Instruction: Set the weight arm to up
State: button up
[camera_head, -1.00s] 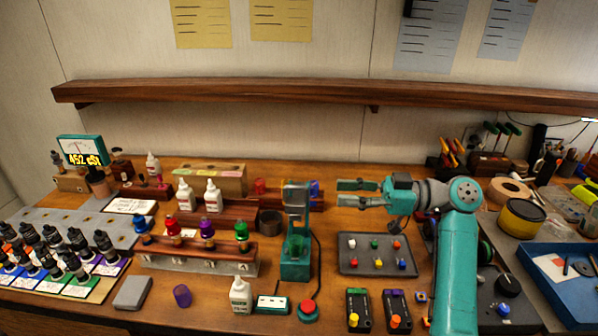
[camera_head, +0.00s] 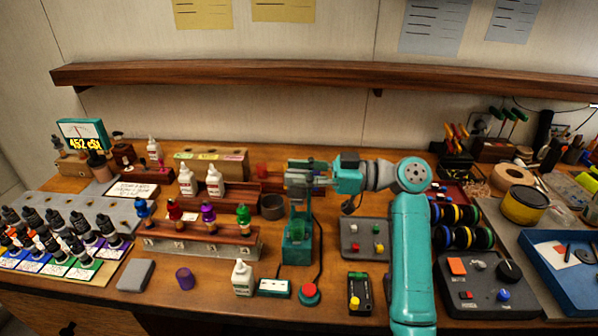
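A teal upright device (camera_head: 297,246) stands near the middle of the bench, with a cable running from its side. Its grey upper part (camera_head: 298,179), where the weight arm seems to be, is partly covered by my gripper. I cannot make out the weight arm's position. My gripper (camera_head: 299,176) is at the top of this device, reaching in from the right. Its fingers look apart, one above the other, with the device's top between or just behind them. Contact cannot be told.
A red button (camera_head: 309,292), a small teal-and-white box (camera_head: 274,287) and a white bottle (camera_head: 242,277) stand in front of the device. A wooden shelf (camera_head: 230,73) crosses the wall above.

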grip_shut()
dwell(0.3)
jog(key=shift+w+r+m, duration=0.6)
jog(key=shift+r+m, duration=0.2)
jog(key=w+r+m, duration=0.1)
jog(key=w+m, duration=1.5)
jog(key=w, duration=0.1)
jog(key=shift+r, duration=0.3)
jog(key=shift+w, duration=0.1)
